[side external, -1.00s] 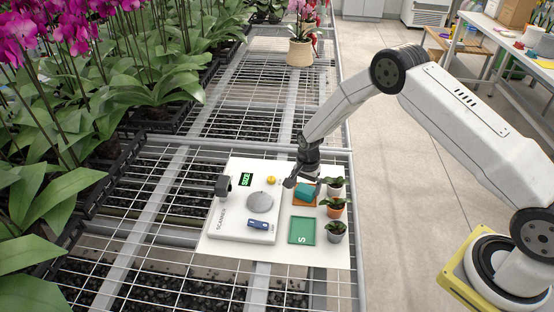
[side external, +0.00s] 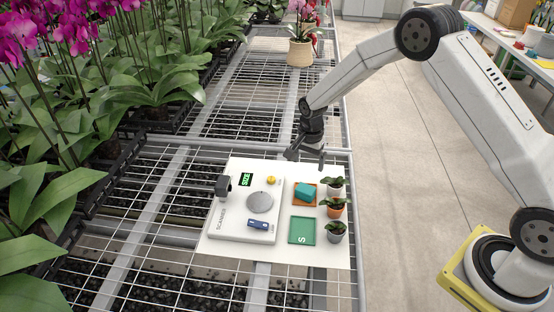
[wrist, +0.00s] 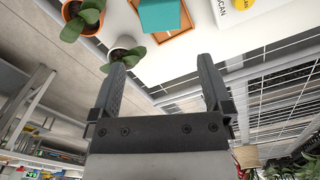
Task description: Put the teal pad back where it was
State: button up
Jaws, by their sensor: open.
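The teal pad (side external: 305,190) rests in the orange square tray (side external: 296,200) on the white board, a little askew to it. It also shows at the top of the wrist view (wrist: 160,14), on the orange tray (wrist: 187,32). My gripper (side external: 306,158) is open and empty, above and behind the pad and apart from it. In the wrist view the two fingers of my gripper (wrist: 164,70) are spread with nothing between them. A green square tray (side external: 302,231) marked S lies empty in front of the orange one.
A scanner (side external: 245,205) with a round grey disc (side external: 260,202) and a blue item (side external: 258,224) is at left on the white board (side external: 325,259). Three small potted plants (side external: 336,208) line the right edge. Orchids crowd the bench's left side.

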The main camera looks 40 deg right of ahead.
dwell(0.5)
jog(key=s+a+r+n+t, duration=0.1)
jog(key=s+r+n, duration=0.5)
jog(key=s, duration=0.5)
jog(key=s+a+r+n+t, duration=0.1)
jog(key=s+a+r+n, duration=0.1)
jog(key=s+r+n, duration=0.4)
jog(key=s+n, duration=0.1)
jog(key=s, duration=0.4)
jog(key=shift+s+r+n+t, duration=0.2)
jog(key=shift+s+n+t, duration=0.1)
jog(key=shift+s, duration=0.1)
